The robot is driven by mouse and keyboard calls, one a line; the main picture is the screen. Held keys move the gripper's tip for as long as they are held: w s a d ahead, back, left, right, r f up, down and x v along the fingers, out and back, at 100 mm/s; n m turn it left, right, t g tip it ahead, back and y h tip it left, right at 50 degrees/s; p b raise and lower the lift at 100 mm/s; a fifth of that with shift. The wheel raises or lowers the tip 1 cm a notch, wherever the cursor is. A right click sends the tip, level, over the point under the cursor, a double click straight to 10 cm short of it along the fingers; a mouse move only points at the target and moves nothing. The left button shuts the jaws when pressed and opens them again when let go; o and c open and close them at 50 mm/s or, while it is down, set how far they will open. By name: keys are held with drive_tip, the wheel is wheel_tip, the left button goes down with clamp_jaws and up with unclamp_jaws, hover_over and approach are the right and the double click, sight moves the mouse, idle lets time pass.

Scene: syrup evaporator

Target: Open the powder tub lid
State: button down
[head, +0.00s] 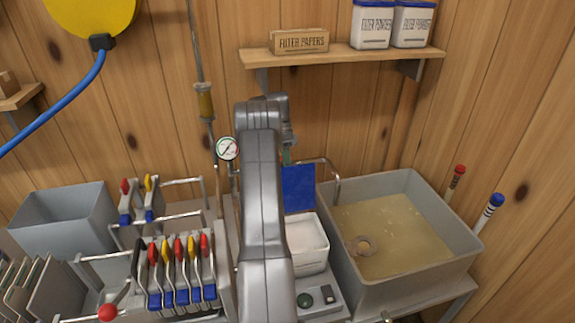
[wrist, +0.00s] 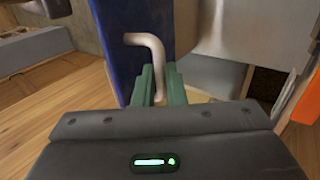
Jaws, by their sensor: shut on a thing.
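The powder tub (head: 308,264) is a white box right of my arm in the head view, and its pale inside shows. Its blue lid (head: 299,190) stands about upright at the tub's back edge; in the wrist view the lid (wrist: 125,50) is a blue panel behind the fingers. My gripper (wrist: 157,85) has green fingers shut on a pale bent bar (wrist: 148,42), which appears to be the lid's handle. In the head view my arm hides most of the gripper (head: 287,156), near the lid's top edge.
A grey basin (head: 413,279) of tan liquid stands close right of the tub. A small grey box with a dark button (head: 304,300) sits in front. Several coloured-handled levers (head: 180,268) stand left of my arm. A wooden shelf (head: 345,57) is above, and a gauge (head: 227,149) is left.

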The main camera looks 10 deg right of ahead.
drive_tip(key=shift+s+f, duration=0.15)
drive_tip(key=shift+f, duration=0.35)
drive_tip(key=c, duration=1.5)
unclamp_jaws()
drive_tip(key=shift+r, duration=0.15)
drive_tip(key=shift+r, duration=0.15)
